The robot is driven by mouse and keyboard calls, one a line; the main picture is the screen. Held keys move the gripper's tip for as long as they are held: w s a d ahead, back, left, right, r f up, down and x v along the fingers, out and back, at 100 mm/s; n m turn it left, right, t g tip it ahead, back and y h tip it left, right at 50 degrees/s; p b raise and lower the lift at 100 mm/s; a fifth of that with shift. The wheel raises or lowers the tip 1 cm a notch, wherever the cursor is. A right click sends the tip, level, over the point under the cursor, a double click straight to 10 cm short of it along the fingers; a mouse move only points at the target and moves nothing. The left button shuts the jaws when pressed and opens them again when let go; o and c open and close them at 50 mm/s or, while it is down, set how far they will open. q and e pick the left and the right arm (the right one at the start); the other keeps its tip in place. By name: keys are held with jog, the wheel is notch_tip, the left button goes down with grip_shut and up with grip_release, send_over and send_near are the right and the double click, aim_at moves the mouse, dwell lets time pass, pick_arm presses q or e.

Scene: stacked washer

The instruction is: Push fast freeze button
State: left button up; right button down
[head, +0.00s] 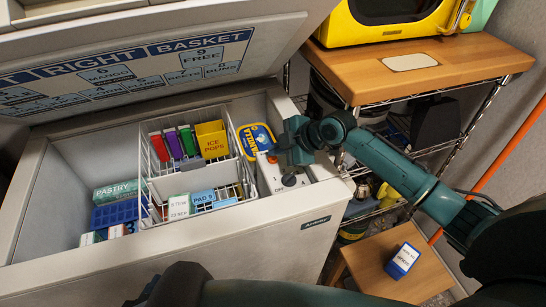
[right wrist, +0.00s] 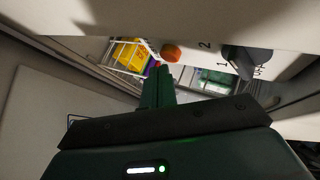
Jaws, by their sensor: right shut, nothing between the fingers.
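An open chest freezer (head: 300,238) fills the left and middle of the head view. Its control panel is at the right end of the opening. In the right wrist view an orange round button (right wrist: 171,52) sits on the pale panel, beside a dark knob (right wrist: 245,62) with marks 1, 2 and OFF. The knob also shows in the head view (head: 289,180). My right gripper (head: 275,157) is over the panel, shut and empty. In the right wrist view its fingertips (right wrist: 161,70) are close to the button; I cannot tell whether they touch. My left gripper is not in view.
The raised lid (head: 130,70) stands behind the opening. A wire basket (head: 150,185) holds boxes, including yellow ice pops (head: 211,139). A vanilla tub (head: 256,138) lies near my gripper. A wooden-topped rack (head: 440,70) and small stool (head: 425,270) stand to the right.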

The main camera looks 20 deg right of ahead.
aim_at(277, 161)
jog(key=shift+f+b, duration=0.3)
jog(key=shift+f, duration=0.25)
jog(key=shift+r, duration=0.1)
dwell(0.3)
jog(key=shift+r+p, duration=0.9)
notch_tip(277, 161, up, 6)
jog(key=p, duration=0.5)
